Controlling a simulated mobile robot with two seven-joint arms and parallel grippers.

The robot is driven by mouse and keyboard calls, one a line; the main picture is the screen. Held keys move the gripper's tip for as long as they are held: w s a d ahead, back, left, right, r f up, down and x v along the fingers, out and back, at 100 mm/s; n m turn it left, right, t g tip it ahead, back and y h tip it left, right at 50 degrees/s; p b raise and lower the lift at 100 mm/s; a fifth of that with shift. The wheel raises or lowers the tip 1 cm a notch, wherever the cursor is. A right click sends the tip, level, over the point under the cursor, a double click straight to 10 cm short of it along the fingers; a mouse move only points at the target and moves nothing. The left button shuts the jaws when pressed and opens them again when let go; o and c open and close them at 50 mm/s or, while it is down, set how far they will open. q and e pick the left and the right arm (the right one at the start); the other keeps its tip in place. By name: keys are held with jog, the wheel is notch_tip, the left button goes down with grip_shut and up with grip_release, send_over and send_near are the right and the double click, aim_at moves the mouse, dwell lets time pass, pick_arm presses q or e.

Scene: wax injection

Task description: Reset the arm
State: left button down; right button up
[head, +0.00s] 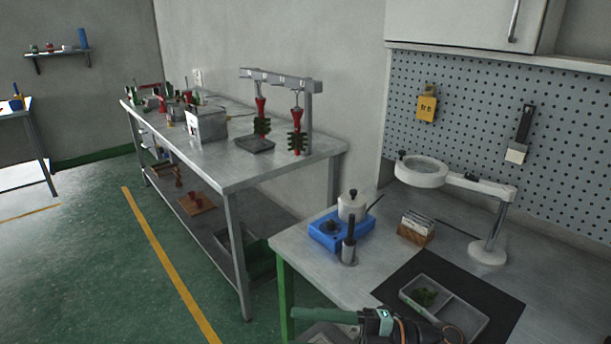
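A dark part of one of my arms (382,321), with a teal patch and an orange cable, shows at the bottom edge, right of centre. It stands in front of the near workbench (300,244) and close to the grey divided tray (468,319). I cannot tell which arm it belongs to. No gripper fingers show in the head view, so I cannot see whether either gripper holds anything.
On the near bench are a blue base (326,234) with a white pot (351,206), a card holder (415,235), a black mat (505,301) and a magnifier lamp (488,252). A long metal table (232,172) stands behind. Green floor (110,260) is clear at left.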

jog(key=w+d+f+m+t+h+p, duration=0.1)
jog(key=d+f+m+t+h, duration=0.5)
jog(key=m, duration=0.5)
jog(key=w+d+f+m+t+h+p, duration=0.1)
jog(key=d+f+m+t+h+p, duration=0.1)
jog(key=d+f+m+t+h, duration=0.6)
pick_arm(q)
jog(key=r, duration=0.2)
jog(key=s+a+r+p, duration=0.1)
jog(key=shift+r, duration=0.25)
pick_arm(e)
jog(key=s+d+f+m+g+h, duration=0.2)
jog(key=s+f+m+g, duration=0.3)
jog(key=s+f+m, duration=0.3)
jog(key=s+f, duration=0.3)
jog(key=s, duration=0.2)
jog(key=shift+s+f+g+h, duration=0.35)
jog(key=shift+f+g+h, duration=0.05)
jog(key=shift+d, duration=0.1)
